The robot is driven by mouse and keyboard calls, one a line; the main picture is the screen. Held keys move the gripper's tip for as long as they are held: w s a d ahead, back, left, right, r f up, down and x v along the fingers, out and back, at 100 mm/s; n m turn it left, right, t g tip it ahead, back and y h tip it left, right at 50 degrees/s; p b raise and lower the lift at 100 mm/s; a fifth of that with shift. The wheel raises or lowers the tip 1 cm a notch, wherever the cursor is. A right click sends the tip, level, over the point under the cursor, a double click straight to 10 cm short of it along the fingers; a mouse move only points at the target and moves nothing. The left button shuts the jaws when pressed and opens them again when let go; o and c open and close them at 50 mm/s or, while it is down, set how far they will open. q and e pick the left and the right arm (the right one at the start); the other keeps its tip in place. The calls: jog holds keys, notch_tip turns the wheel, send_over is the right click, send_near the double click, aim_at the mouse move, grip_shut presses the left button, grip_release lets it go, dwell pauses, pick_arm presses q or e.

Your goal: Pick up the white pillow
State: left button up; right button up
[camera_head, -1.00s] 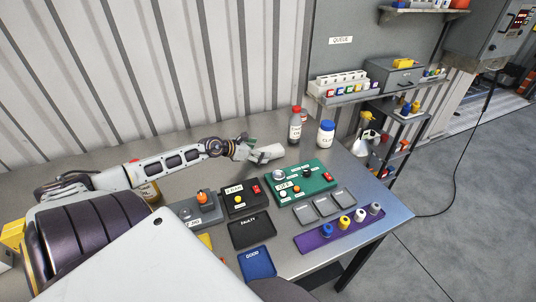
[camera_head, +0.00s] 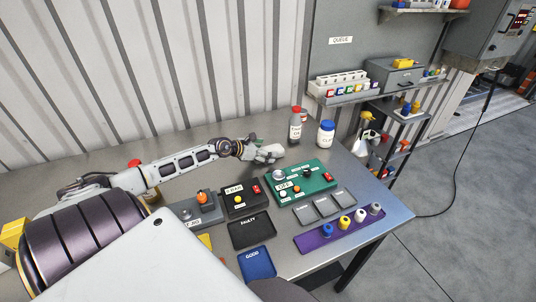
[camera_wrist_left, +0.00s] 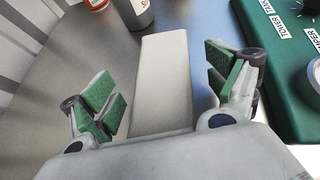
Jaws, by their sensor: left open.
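The white pillow (camera_wrist_left: 162,80) is a long pale block in the left wrist view. It lies on the grey metal table between the two finger sides of my left gripper (camera_wrist_left: 163,92). The gripper is open, with green pads on each side and visible gaps to the pillow. In the head view the pillow (camera_head: 269,153) shows at the gripper's far end, partly hidden by the left gripper (camera_head: 254,149). My right gripper is not in view.
A green panel (camera_head: 319,177) with knobs stands close to the right of the pillow. A red-capped bottle (camera_head: 295,131) and a blue-capped white jar (camera_head: 326,134) stand behind. Black boxes, trays and a purple rack (camera_head: 310,240) fill the front. Bare table lies behind the arm.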

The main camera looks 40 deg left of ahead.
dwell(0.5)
pick_arm(q)
jog(key=c, duration=1.3)
jog(key=shift+o, duration=0.2)
jog(key=shift+r, duration=0.1)
notch_tip(320, 180, up, 10)
jog(key=shift+p, duration=0.45)
